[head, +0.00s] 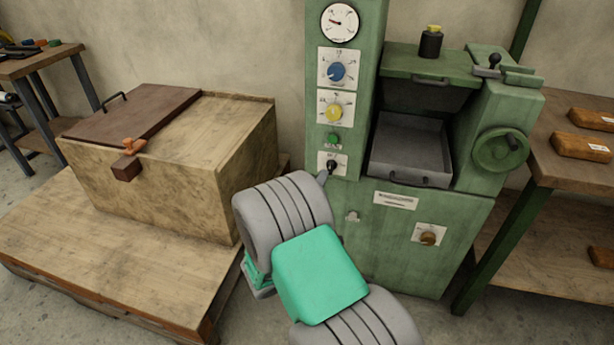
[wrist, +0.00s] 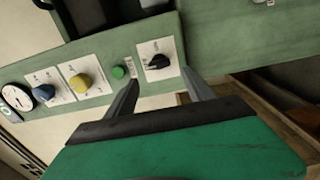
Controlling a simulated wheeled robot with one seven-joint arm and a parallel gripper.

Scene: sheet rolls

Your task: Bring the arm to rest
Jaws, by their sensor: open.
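My arm, grey with green covers, reaches forward in the head view. Most of my gripper is hidden behind it there. In the wrist view, my gripper (wrist: 158,92) has its two fingers spread with nothing between them. The fingers point at the green machine's control column, near a black switch knob (wrist: 160,61) on a white plate. The same knob shows in the head view (head: 331,166) close to the end of my arm. I cannot tell whether a finger touches it.
The green machine (head: 400,245) has a gauge (head: 340,22), a blue knob (head: 337,72), a yellow knob (head: 335,112), a handwheel (head: 501,150) and an open chamber with a grey tray (head: 410,137). A wooden box (head: 200,170) on a pallet stands left; a bench (head: 565,95) stands right.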

